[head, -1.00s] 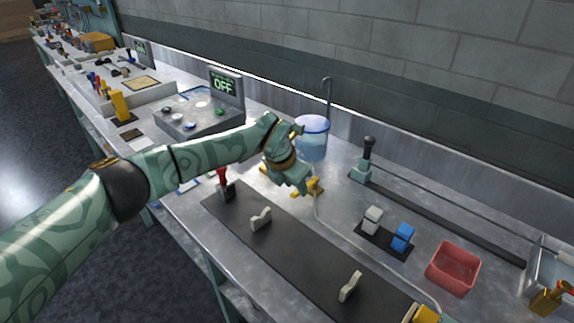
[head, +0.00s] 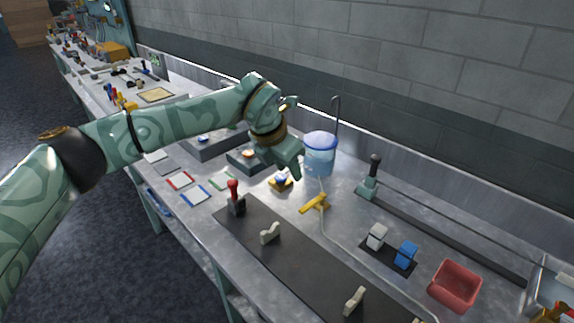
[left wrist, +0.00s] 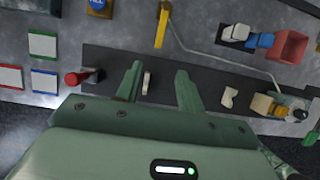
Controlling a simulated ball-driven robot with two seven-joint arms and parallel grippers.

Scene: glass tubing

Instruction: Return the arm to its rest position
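My left arm reaches in from the left in the head view. Its gripper (head: 290,166) hangs over the bench, fingers downward, in front of the blue-lidded clear container (head: 320,152). In the left wrist view the gripper (left wrist: 159,70) is open, with nothing between its two green fingers. A dark strip with a pale clip (left wrist: 147,83) lies beneath the fingers, apart from them. My right gripper does not show.
A red-knobbed lever (head: 235,198), a yellow valve handle (head: 314,203) and thin tubing lie near the gripper. A red bin (head: 455,286), blue block (head: 405,255) and white block (head: 376,237) stand right. A wall runs behind the bench.

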